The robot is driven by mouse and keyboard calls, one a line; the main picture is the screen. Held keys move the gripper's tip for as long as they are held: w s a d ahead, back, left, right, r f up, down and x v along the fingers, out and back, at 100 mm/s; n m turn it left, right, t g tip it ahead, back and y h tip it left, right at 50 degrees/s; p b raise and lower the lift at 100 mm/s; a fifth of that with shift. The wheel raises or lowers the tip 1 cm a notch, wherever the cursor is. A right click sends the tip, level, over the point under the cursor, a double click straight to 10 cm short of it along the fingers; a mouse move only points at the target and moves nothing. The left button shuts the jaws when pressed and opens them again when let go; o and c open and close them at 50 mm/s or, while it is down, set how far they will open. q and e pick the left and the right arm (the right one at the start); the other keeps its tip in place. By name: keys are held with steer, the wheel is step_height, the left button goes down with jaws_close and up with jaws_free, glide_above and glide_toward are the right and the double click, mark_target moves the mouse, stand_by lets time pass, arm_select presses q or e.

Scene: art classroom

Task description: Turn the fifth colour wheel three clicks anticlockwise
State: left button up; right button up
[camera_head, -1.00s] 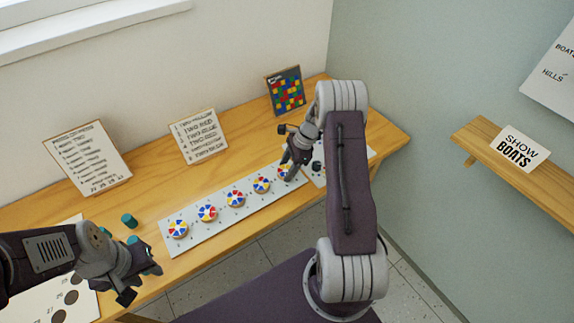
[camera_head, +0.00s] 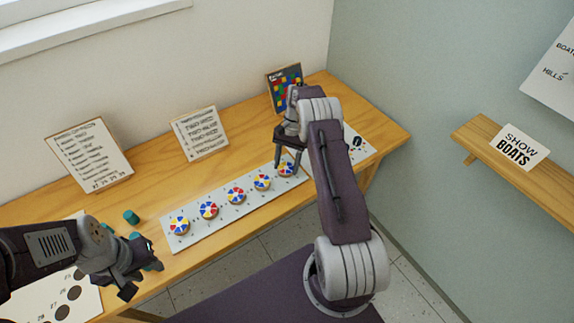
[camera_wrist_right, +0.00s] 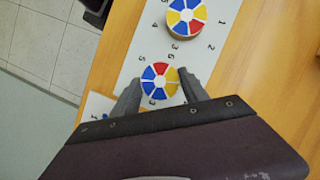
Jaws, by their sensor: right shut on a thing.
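Several red, yellow, blue and white colour wheels stand in a row on a long white strip (camera_head: 222,213) on the bench. The fifth wheel (camera_head: 286,170) is at the strip's right end in the head view. My right gripper (camera_head: 289,164) is down at it. In the right wrist view the fingers of my right gripper (camera_wrist_right: 157,88) lie on both sides of the fifth wheel (camera_wrist_right: 159,80), shut on its rim. The fourth wheel (camera_wrist_right: 186,17) shows beyond it. My left gripper (camera_head: 141,279) hangs near the bench's front left; its opening is unclear.
Teal cylinders (camera_head: 131,216) stand near my left gripper. Two written cards (camera_head: 90,155) (camera_head: 201,133) and a coloured grid picture (camera_head: 284,88) stand at the back. A white card with dark knobs (camera_head: 357,150) lies right of the strip. A shelf holds a "SHOW BOATS" sign (camera_head: 520,148).

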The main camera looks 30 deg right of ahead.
steer(key=n, duration=0.2)
steer(key=n+g+h, duration=0.1)
steer(key=n, duration=0.1)
steer(key=shift+w+a+n+h+b, duration=0.1)
steer(key=shift+w+n+h+b, duration=0.05)
steer(key=shift+n+h+b, duration=0.15)
steer(key=n, duration=0.2)
steer(key=n+h, duration=0.1)
steer(key=n, duration=0.1)
steer(key=shift+a+r+n+g+h, duration=0.1)
steer(key=shift+n+g+h, duration=0.2)
steer(key=n+h, duration=0.1)
steer(key=n, duration=0.1)
steer(key=n+p, duration=0.1)
steer(key=n, duration=0.1)
steer(key=shift+a+n+h, duration=0.15)
steer(key=shift+n+h, duration=0.15)
steer(key=shift+h, duration=0.1)
steer(key=n+h+p, duration=0.1)
steer(key=n, duration=0.1)
steer(key=n+t+p, duration=0.1)
steer(key=n, duration=0.2)
steer(key=shift+a+h, duration=0.1)
steer(key=shift+h, duration=0.3)
steer(key=shift+n, duration=0.4)
steer(key=o, duration=1.4)
steer(key=v, duration=0.8)
steer(key=shift+a+r, duration=0.15)
steer(key=shift+r, duration=0.3)
